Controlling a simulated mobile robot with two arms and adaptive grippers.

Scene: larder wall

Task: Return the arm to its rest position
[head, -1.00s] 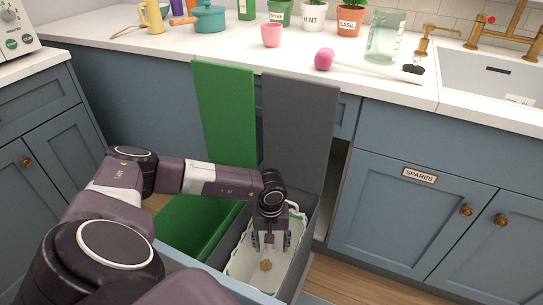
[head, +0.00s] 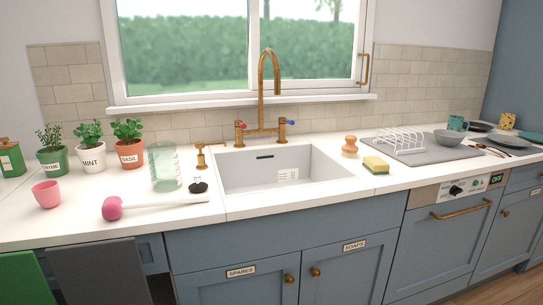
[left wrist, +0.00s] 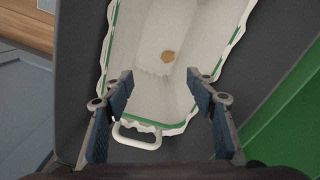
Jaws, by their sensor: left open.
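My left gripper (left wrist: 160,110) shows in the left wrist view. It is open, with its two blue-padded fingers apart and nothing between the tips. A small brown lump (left wrist: 167,57) lies on the container's floor. The container sits inside a dark grey bin (left wrist: 82,50). Neither arm shows in the head view now, and my right gripper is in no current view.
A green bin (left wrist: 285,125) stands beside the grey one. In the head view, the green lid (head: 20,278) and grey lid (head: 98,272) stand up at lower left. The counter holds a pink-headed plunger-like tool (head: 112,208), a pink cup (head: 46,194), a glass jar (head: 164,168) and a sink (head: 280,168).

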